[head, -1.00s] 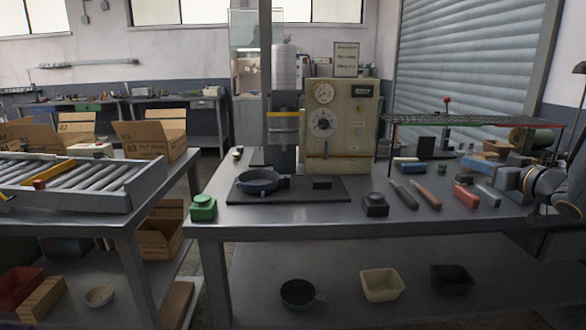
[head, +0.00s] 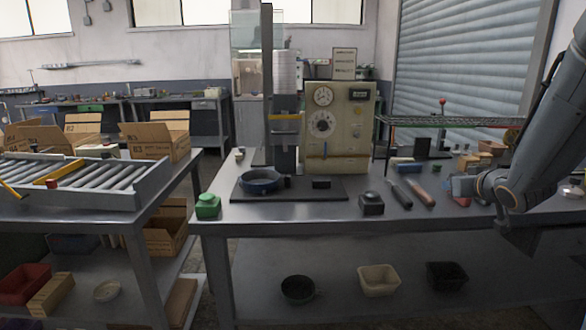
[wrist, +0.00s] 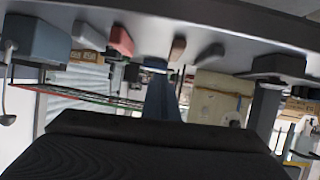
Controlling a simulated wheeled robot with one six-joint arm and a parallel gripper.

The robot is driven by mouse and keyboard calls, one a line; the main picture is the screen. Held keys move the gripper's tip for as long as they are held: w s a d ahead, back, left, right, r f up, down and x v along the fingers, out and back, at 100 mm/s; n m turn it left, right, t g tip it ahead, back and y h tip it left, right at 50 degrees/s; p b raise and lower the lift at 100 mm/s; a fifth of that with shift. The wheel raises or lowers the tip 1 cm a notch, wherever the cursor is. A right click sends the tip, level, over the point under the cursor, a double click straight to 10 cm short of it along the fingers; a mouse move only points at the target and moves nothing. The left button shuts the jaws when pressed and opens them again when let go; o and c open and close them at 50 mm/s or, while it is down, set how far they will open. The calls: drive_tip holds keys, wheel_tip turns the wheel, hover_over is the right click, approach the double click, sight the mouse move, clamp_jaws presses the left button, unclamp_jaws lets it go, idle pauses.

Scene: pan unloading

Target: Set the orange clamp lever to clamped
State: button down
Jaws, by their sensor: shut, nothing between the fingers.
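My gripper (head: 458,188) is at the right end of the bench, well right of the lever, low over the tools. It is shut and empty. In the wrist view, the beige panel (wrist: 222,85) shows upside down at right of centre; the lever is too small to make out there.
A blue-grey pan (head: 260,181) sits on the dark press plate. A green button box (head: 208,206) and a dark box (head: 371,203) stand near the front edge. Hand tools (head: 402,195) lie between the dark box and my gripper.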

drive_tip(key=s+a+f+g+p, duration=0.1)
drive_tip(key=s+a+f+g, duration=0.2)
drive_tip(key=s+a, duration=0.3)
drive_tip(key=s+a+f+g+h, duration=0.1)
drive_tip(key=s+a+f+g, duration=0.2)
drive_tip(key=s+a+f, duration=0.1)
drive_tip(key=s+a, duration=0.1)
drive_tip(key=s, duration=0.1)
drive_tip(key=shift+s+a+f+m+g+p, duration=0.35)
drive_tip(key=shift+s+f+m+g+p, duration=0.05)
drive_tip(key=c, duration=2.2)
unclamp_jaws()
drive_tip(key=s+a+f+g, duration=0.1)
drive_tip(key=s+a+g, duration=0.2)
drive_tip(key=s, duration=0.6)
drive_tip(key=s+a+f+g+y+p, duration=0.1)
drive_tip(key=s+a+f+g, duration=0.1)
drive_tip(key=s+a, duration=0.6)
drive_tip(key=shift+s+a+n+g+y, duration=0.3)
drive_tip(key=shift+s+n+g, duration=0.1)
drive_tip(key=shift+s+g, duration=0.4)
drive_tip(key=o, duration=0.3)
drive_tip(key=shift+s+a, duration=0.1)
drive_tip(key=shift+s, duration=0.2)
drive_tip(key=shift+o, duration=0.7)
